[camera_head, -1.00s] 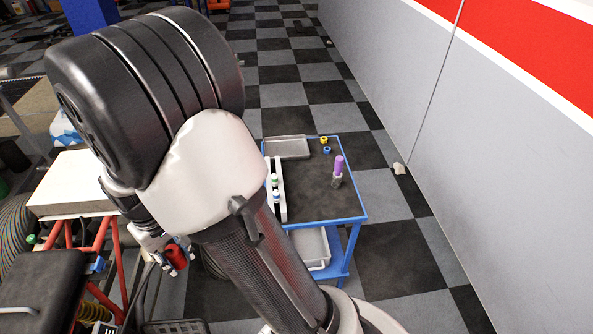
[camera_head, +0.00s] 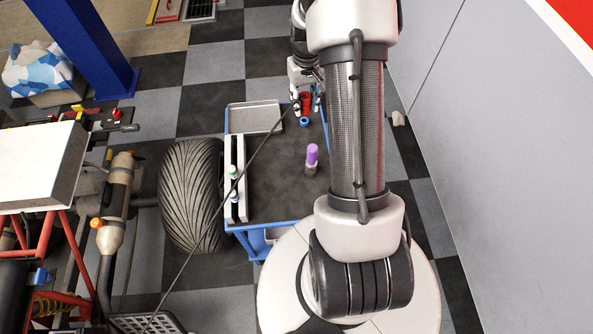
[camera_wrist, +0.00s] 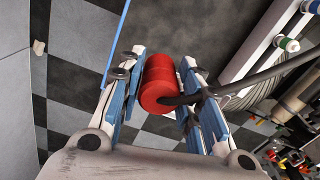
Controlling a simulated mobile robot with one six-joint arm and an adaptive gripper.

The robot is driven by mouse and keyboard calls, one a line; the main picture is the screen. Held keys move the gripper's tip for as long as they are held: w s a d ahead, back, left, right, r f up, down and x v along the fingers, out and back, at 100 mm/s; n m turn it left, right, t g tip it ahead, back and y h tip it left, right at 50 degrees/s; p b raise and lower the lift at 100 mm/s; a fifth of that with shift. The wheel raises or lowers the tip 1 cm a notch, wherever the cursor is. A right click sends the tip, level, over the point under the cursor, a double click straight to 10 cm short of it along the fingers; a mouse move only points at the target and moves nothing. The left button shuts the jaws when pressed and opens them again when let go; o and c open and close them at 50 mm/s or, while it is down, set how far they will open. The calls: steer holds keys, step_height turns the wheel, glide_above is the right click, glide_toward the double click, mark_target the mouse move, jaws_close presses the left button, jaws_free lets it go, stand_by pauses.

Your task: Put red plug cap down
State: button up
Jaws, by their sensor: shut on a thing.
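The red plug cap (camera_head: 306,103) is a short red cylinder. It shows large in the wrist view (camera_wrist: 158,82), held between the two blue-padded fingers. My gripper (camera_head: 305,97) is shut on it, with the fingers (camera_wrist: 160,78) on either side. In the head view the cap appears over the far end of the blue cart (camera_head: 277,226), close to a blue cap (camera_head: 304,122). Its height above the dark cart top (camera_head: 275,180) cannot be told.
A grey tray (camera_head: 254,118) lies at the cart's far left. A white rack (camera_head: 241,180) with small bottles runs along its left side. A purple-capped bottle (camera_head: 312,156) stands mid-cart. A large tyre (camera_head: 191,190) is left of the cart. The middle of the cart top is clear.

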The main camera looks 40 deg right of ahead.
steer(key=f+b, duration=0.1)
steer(key=f, duration=0.4)
steer(key=d+f+b, duration=0.1)
steer(key=f+b, duration=0.1)
steer(key=f, duration=0.3)
steer(key=f+b, duration=0.1)
steer(key=f, duration=0.4)
steer(key=shift+s+d+f, duration=0.15)
steer(key=shift+f, duration=0.1)
steer(key=shift+f+b, duration=0.8)
steer(key=shift+f, duration=1.55)
steer(key=shift+f, duration=0.2)
steer(key=o, duration=1.1)
steer(key=shift+c, duration=0.2)
steer(key=shift+r, duration=0.15)
